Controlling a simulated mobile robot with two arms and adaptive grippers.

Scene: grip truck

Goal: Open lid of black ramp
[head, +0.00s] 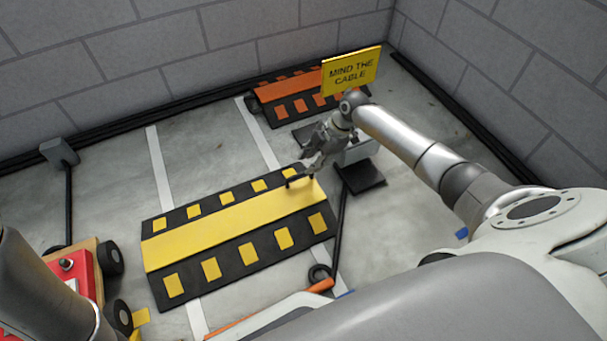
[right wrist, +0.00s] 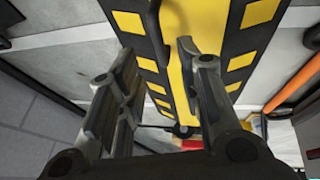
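The black ramp (head: 255,258) lies on the floor in the middle of the head view, with yellow squares along both slopes. Its yellow lid (head: 225,225) runs lengthwise along the top and looks closed. My right gripper (head: 300,180) is at the lid's far right end, close over it. In the right wrist view my right gripper (right wrist: 157,75) has its fingers spread apart, with nothing clearly held between them. The yellow lid (right wrist: 215,30) shows there behind the right finger. Whether a finger touches the lid cannot be told. My left gripper is not in view; only part of my left arm shows.
A second ramp with an orange lid (head: 290,83) and a yellow "Mind the cable" sign (head: 351,72) stand at the back wall. A red wheeled truck (head: 82,268) is at left. A black cable (head: 340,225) lies right of the ramp. Floor left of the ramp is mostly clear.

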